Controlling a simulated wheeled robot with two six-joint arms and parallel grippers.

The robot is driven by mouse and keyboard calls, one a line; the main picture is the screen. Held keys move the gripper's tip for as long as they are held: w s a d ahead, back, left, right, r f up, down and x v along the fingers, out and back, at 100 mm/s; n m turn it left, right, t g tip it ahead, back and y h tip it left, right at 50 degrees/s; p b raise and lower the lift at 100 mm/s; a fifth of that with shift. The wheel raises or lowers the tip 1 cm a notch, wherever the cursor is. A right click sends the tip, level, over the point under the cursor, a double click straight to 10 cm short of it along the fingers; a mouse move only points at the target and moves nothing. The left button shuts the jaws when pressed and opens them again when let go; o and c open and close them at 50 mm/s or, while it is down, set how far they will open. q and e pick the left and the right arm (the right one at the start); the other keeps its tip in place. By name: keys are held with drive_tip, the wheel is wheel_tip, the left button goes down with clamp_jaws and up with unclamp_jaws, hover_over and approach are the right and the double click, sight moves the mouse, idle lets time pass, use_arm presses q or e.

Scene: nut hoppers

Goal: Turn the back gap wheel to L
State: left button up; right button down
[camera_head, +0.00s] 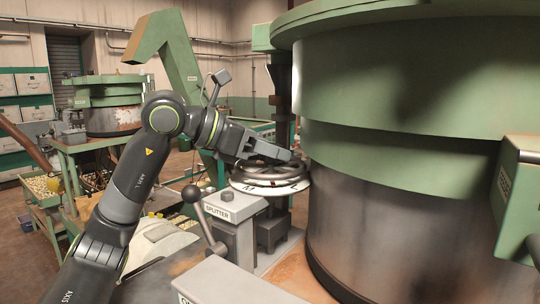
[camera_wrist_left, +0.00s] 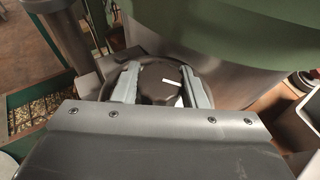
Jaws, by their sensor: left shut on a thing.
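The back gap wheel (camera_head: 283,182) is a dark spoked handwheel over a pale dial ring, on a dark post beside the large green drum. A letter that looks like M shows on the near left of the ring; other marks are too small to read. My left gripper (camera_head: 290,158) reaches in over the wheel from the left and is shut on it. In the left wrist view, the two grey fingers (camera_wrist_left: 162,85) stand on either side of the round dark wheel (camera_wrist_left: 152,94), which has a white mark on it. My right gripper is out of view.
The large green and grey drum (camera_head: 380,150) fills the right side, close to the wheel. A grey box marked SPLITTER (camera_head: 234,207) with a black-knobbed lever (camera_head: 200,208) stands in front. A green box (camera_head: 520,200) juts in at right. Another machine (camera_head: 110,115) stands behind left.

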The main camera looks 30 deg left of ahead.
use_arm(q)
drive_tip(key=shift+r+n+t+y, duration=0.1)
drive_tip(key=shift+n+t+y, duration=0.7)
drive_tip(key=shift+n+y, duration=0.4)
drive_tip(key=o, duration=1)
drive_tip(key=shift+c, duration=0.2)
